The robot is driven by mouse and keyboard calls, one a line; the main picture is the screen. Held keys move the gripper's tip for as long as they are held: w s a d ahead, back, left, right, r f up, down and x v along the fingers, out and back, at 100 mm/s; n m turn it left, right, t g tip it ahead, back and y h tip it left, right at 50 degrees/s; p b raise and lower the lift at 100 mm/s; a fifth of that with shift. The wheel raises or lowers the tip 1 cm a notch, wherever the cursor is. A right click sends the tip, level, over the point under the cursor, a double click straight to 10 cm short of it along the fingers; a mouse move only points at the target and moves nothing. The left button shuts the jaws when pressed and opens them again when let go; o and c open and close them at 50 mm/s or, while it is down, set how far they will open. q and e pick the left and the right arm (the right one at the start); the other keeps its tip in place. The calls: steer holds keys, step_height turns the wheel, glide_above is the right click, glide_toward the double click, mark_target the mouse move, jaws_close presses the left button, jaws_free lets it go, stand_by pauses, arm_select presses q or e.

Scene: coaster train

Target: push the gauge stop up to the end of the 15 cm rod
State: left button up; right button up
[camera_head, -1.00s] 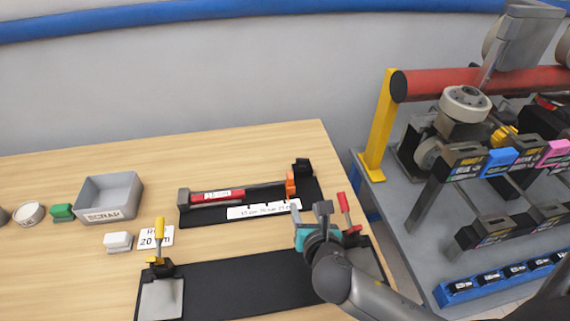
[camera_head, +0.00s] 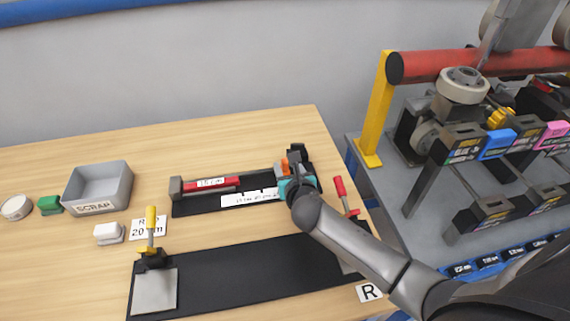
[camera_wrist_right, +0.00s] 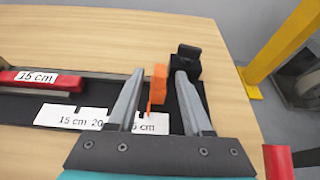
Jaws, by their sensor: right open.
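The red rod (camera_head: 228,183) with a "15 cm" label lies in the black gauge at the back of the table, and its right end shows in the right wrist view (camera_wrist_right: 70,82). The orange gauge stop (camera_wrist_right: 159,84) stands to the right on the same gauge, with a clear gap between it and the rod; it is partly hidden in the head view (camera_head: 284,165). My right gripper (camera_wrist_right: 158,78) is open, its two fingers on either side of the stop, with small gaps visible. My left gripper is not in view.
A white scale strip (camera_wrist_right: 75,118) lies along the gauge's front. A black end block (camera_wrist_right: 186,62) stands right of the stop. A red-handled clamp (camera_head: 340,188) stands near my right arm. A yellow-handled clamp (camera_head: 151,222) and grey scrap bin (camera_head: 122,190) are at left.

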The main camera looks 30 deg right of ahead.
mark_target(286, 163)
steer(key=shift+b+x, duration=0.35)
steer(key=shift+x, duration=1.4)
jaws_close()
